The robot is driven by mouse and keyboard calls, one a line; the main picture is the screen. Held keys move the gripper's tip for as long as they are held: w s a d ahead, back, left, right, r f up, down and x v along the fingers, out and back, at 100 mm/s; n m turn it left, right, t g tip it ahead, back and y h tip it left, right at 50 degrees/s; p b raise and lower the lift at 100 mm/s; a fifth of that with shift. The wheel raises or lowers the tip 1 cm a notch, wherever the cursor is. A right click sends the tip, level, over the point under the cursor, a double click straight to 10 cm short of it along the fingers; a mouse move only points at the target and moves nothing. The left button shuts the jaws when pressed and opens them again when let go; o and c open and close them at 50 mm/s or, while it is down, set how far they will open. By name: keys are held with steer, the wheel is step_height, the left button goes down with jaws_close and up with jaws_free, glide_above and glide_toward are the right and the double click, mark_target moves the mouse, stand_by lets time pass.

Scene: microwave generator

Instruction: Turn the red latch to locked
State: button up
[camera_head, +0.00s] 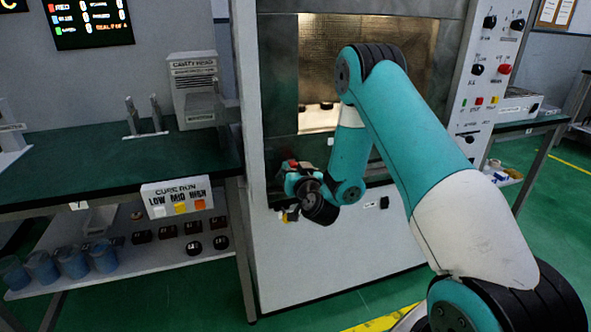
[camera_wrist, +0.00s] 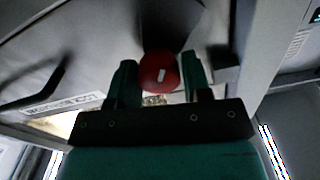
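The red latch (camera_wrist: 159,71) is a round red knob with a short white mark, which stands nearly upright and slightly tilted in the wrist view. My gripper (camera_wrist: 159,76) has its two teal fingers on either side of the knob. The knob fills most of the space between them; whether the fingers touch it I cannot tell. In the head view my gripper (camera_head: 291,188) is at the lower left front of the microwave generator (camera_head: 275,110), and a small red spot shows beside it. The arm hides part of that front.
A dark handle bar (camera_wrist: 35,88) shows at left in the wrist view. The lit cavity (camera_head: 320,118) is behind my arm. A control panel (camera_head: 490,70) is at right.

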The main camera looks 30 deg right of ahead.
steer(key=c, duration=0.5)
steer(key=shift+o, duration=0.2)
steer(key=shift+m, duration=0.3)
steer(key=m, duration=0.3)
steer(key=shift+b, duration=0.4)
steer(key=m, duration=0.4)
steer(key=shift+d+f+b, duration=0.1)
steer(key=shift+b, duration=0.25)
steer(key=m+b, duration=0.1)
steer(key=m, duration=0.4)
steer(key=shift+f+m, duration=0.1)
steer(key=shift+m, duration=2.5)
steer(key=shift+s, duration=0.1)
